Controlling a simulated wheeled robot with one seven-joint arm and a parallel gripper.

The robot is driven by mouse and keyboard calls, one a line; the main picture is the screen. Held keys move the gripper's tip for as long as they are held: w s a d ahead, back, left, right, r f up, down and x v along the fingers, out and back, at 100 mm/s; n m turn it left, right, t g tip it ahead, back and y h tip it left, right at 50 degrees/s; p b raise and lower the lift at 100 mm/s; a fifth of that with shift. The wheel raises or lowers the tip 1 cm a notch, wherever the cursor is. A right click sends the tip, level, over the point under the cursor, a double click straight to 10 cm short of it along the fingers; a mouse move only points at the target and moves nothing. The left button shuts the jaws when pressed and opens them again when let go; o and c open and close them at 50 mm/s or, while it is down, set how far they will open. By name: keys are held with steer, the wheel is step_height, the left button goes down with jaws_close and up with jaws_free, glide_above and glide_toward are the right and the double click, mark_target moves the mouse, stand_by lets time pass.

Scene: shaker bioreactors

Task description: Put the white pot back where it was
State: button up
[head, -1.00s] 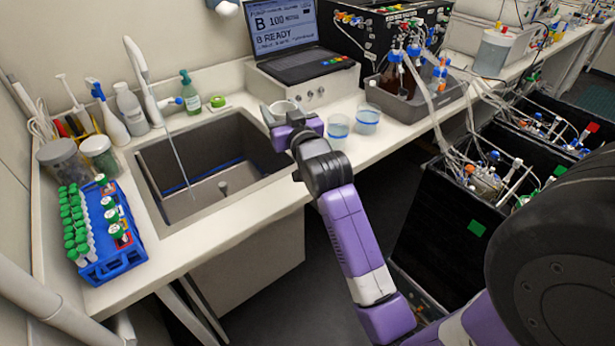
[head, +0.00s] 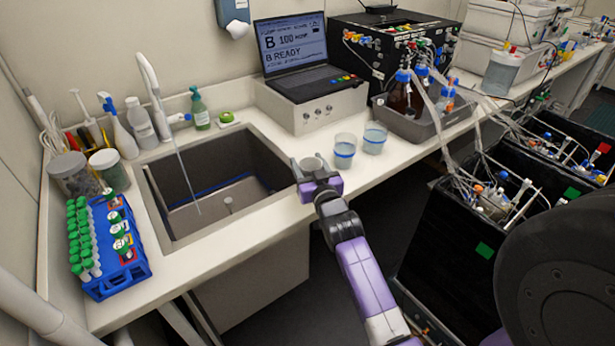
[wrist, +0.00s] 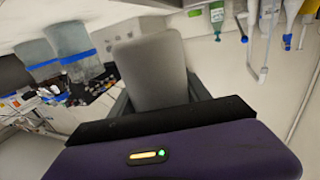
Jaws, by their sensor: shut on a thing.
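The white pot (head: 312,162) is held in my gripper (head: 309,170), near the counter's front edge, between the sink and two clear cups with blue bands. In the wrist view the pot (wrist: 150,68) fills the middle as a pale cylinder. My gripper (wrist: 160,95) is shut on it, a dark finger on each side. In the head view my gripper hides the pot's lower part, so I cannot tell whether it touches the counter.
The left cup (head: 345,150) and right cup (head: 374,138) stand close to the pot's right. The sink (head: 160,205) opens at left. A laptop (head: 292,50) sits on a white box (head: 310,108) behind. Clear counter lies between box and pot.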

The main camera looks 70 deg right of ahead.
steer(key=shift+f, duration=2.5)
steer(key=shift+f+b, duration=0.15)
steer(key=shift+b, duration=0.15)
steer(key=o, duration=1.3)
